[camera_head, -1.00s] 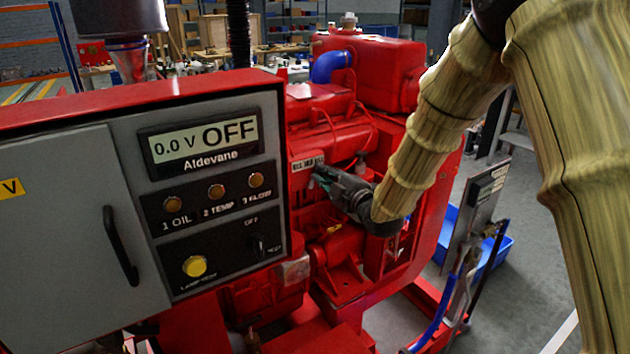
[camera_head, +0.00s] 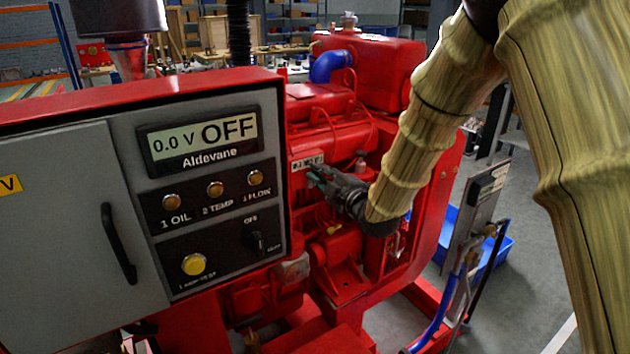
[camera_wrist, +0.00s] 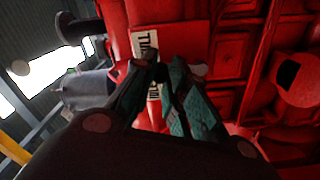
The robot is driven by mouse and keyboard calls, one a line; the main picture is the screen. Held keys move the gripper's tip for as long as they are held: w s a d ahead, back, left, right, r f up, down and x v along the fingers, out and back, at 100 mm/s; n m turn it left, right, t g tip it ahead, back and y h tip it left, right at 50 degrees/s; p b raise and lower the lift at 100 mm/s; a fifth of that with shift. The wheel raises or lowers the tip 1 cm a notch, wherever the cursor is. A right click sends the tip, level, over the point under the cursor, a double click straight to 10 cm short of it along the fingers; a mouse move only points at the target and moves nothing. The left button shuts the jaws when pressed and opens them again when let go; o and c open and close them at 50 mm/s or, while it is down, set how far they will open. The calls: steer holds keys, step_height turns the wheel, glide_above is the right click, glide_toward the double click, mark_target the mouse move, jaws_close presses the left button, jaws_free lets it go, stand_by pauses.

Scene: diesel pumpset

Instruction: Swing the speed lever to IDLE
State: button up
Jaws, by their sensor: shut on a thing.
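My gripper (camera_head: 318,175) reaches to the side of the red engine (camera_head: 335,135), just below a small pale label plate (camera_head: 307,162). In the wrist view its fingers (camera_wrist: 164,70) are closed on a small dark piece (camera_wrist: 152,54), which I take to be the speed lever's end. The lever is mostly hidden by the fingers, and its exact angle cannot be told. The label plate (camera_wrist: 144,42) lies behind the fingertips in the wrist view, with its printing partly covered; I cannot read which mark the lever is at.
A grey control panel (camera_head: 75,210) with a display reading OFF stands at the left, close to the gripper. A blue bin (camera_head: 490,250) and an upright grey plate (camera_head: 480,215) stand at the right. Open floor lies beyond.

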steer(key=shift+s+a, duration=0.3)
steer(key=shift+a, duration=0.05)
stand_by(0.3)
steer(key=shift+s+a, duration=0.1)
steer(key=shift+a, duration=0.05)
steer(key=shift+s+a+f+b, duration=0.1)
steer(key=shift+s+a+b, duration=0.05)
steer(key=shift+b, duration=0.25)
steer(key=shift+s+a, duration=0.15)
steer(key=shift+a, duration=0.1)
steer(key=shift+s+a+f+b, duration=0.45)
steer(key=shift+a+b, duration=0.15)
steer(key=shift+b, duration=0.2)
stand_by(0.8)
steer(key=o, duration=0.6)
steer(key=shift+d+r, duration=0.1)
